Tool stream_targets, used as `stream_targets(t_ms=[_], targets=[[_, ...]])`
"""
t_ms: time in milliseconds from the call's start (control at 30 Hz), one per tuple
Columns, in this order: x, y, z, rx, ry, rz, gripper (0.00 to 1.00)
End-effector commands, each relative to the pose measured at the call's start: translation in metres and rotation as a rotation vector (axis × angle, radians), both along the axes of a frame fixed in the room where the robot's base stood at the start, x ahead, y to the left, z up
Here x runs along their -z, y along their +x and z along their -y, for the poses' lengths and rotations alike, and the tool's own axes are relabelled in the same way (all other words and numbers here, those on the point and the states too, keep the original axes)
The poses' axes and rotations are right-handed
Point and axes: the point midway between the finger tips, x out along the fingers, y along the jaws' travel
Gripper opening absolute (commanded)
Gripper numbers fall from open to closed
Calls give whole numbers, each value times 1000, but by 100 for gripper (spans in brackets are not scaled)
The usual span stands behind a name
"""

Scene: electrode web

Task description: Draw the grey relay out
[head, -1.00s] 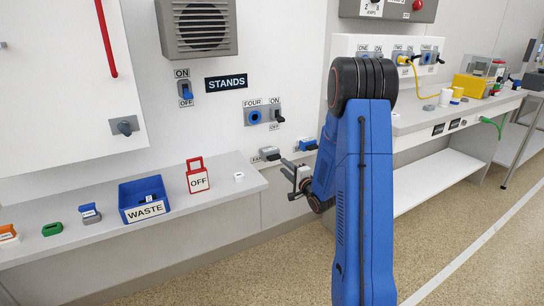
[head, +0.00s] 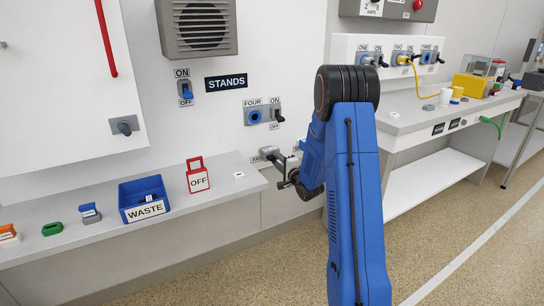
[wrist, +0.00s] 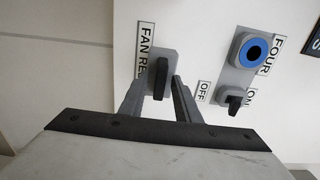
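The grey relay (head: 268,151) is on the wall below the socket marked FOUR, beside a label strip. In the wrist view it is a dark grey upright block (wrist: 161,78) on a lighter grey base, by a partly hidden sign starting "FAN RE". My gripper (wrist: 158,80) is open, with one finger on each side of the block in that picture. Whether the fingers touch it or reach around it, I cannot tell. In the head view my gripper (head: 282,167) is close to the relay, just right of and below it.
The FOUR socket (wrist: 252,50) and a dark switch (wrist: 233,101) are to the right of the relay in the wrist view. On the left bench are a blue WASTE bin (head: 130,209), a red OFF tag (head: 197,180) and several small coloured blocks. The floor in front is clear.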

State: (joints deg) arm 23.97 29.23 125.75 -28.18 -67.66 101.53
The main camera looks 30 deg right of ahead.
Motion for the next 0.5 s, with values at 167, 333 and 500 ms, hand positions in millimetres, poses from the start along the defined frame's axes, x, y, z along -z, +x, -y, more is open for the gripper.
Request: stream_targets(t_ms=[167, 333, 500], targets=[[0, 0, 0, 0, 0, 0, 18], [0, 0, 0, 0, 0, 0, 0], [0, 0, 0, 0, 0, 0, 0]])
